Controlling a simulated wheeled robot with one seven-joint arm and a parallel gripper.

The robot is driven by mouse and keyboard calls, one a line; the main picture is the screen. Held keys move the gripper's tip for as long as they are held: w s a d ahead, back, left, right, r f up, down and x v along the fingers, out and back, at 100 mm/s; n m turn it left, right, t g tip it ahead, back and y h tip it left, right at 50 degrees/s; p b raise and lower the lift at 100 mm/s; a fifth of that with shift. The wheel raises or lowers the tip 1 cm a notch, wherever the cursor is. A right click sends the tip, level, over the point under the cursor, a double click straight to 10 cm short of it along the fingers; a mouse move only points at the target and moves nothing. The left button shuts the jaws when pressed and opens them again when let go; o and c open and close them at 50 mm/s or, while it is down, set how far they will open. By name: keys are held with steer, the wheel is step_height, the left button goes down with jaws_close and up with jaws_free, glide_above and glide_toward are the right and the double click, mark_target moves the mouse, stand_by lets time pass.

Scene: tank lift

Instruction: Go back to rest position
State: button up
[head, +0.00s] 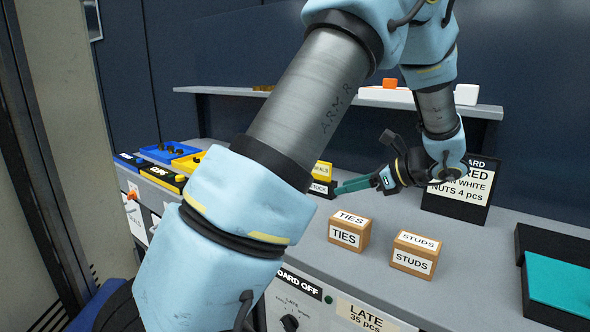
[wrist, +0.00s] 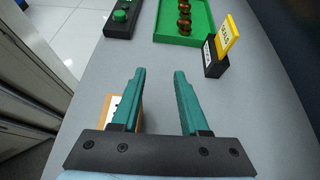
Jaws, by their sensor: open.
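My gripper (head: 352,186) is above the grey worktop, left of the black sign board in the head view. Its two teal fingers stand apart in the wrist view (wrist: 158,74), with only bare worktop between them. It is open and empty. My arm crosses the middle of the head view and hides part of the worktop. A wooden block is partly hidden behind the left finger in the wrist view (wrist: 107,108).
The wooden TIES block (head: 349,230) and STUDS block (head: 414,254) stand on the worktop. A yellow SEALS card (wrist: 227,38) stands in a black holder beside a green tray (wrist: 208,31). A shelf (head: 225,90) runs behind; a teal-floored tray (head: 558,285) is at right.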

steer(key=a+n+g, duration=0.1)
steer(key=a, duration=0.1)
steer(key=s+a+f+n+g, duration=0.1)
steer(key=a, duration=0.1)
steer(key=a+f+n+h, duration=0.1)
steer(key=a, duration=0.1)
steer(key=shift+s+f+g, duration=0.1)
steer(key=shift+s+g, duration=0.15)
steer(key=shift+g, duration=0.15)
steer(key=s+a+n+g, duration=0.1)
steer(key=a, duration=0.1)
steer(key=s+a+f+n+g+h, duration=0.1)
steer(key=a+n, duration=0.1)
steer(key=s+a+f+n+h, duration=0.1)
steer(key=s+a+n, duration=0.1)
steer(key=shift+f+g, duration=0.1)
steer(key=shift+g, duration=0.3)
steer(key=s+a+f+n+h, duration=0.1)
steer(key=s+a+n+h, duration=0.6)
steer(key=n, duration=0.8)
steer(key=shift+s+a+f+n, duration=0.35)
steer(key=shift+s+a+n, duration=0.05)
steer(key=shift+s, duration=0.3)
